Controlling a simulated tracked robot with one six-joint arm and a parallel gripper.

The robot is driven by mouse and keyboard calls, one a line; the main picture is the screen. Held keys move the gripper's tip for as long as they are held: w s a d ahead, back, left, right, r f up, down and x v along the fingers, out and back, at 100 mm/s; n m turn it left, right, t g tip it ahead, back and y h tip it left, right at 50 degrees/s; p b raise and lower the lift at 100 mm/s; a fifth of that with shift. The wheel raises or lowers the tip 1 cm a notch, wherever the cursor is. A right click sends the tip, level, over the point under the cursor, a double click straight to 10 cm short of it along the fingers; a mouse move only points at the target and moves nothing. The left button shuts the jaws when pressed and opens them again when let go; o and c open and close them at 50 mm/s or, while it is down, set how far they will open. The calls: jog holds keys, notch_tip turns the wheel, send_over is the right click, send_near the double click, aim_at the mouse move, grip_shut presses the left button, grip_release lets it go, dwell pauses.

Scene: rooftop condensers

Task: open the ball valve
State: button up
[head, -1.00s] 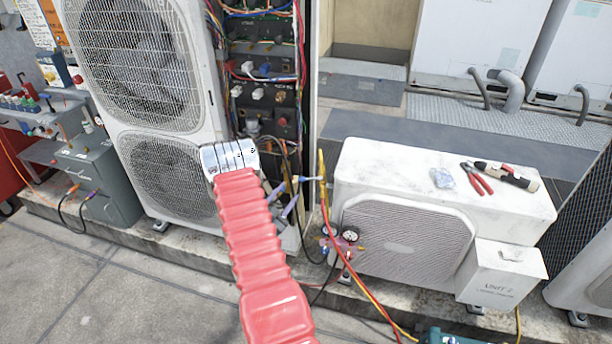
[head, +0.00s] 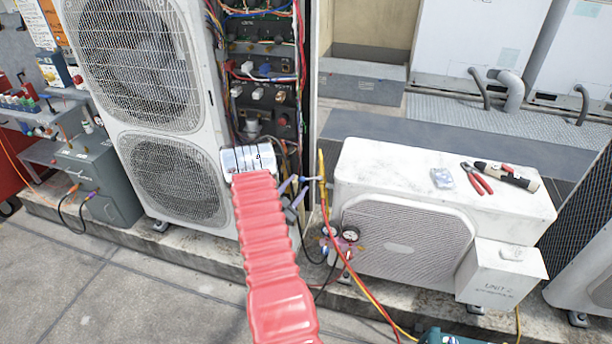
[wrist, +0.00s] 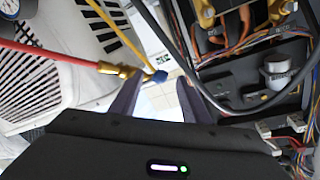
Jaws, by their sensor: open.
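What looks like the ball valve is a brass fitting (wrist: 118,70) with a blue end (wrist: 156,76), joined to the red and yellow hoses in the wrist view. In the head view it is a small pale piece (head: 312,178) beside the hoses, too small to make out its handle position. My gripper (head: 298,186) is open, just left of it. In the wrist view the two dark fingers of my gripper (wrist: 159,84) stand apart, with the blue end showing between their tips. I cannot tell whether they touch it.
An open electrical cabinet (head: 270,90) with loose cables stands behind my arm. A tall fan unit (head: 150,120) is at left. A low condenser (head: 400,185) with pliers (head: 478,180) on top is at right. A gauge manifold (head: 342,238) hangs among hoses in front of it.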

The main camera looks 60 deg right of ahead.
jog(key=d, duration=0.8)
jog(key=shift+s, duration=0.1)
grip_shut()
dwell(0.4)
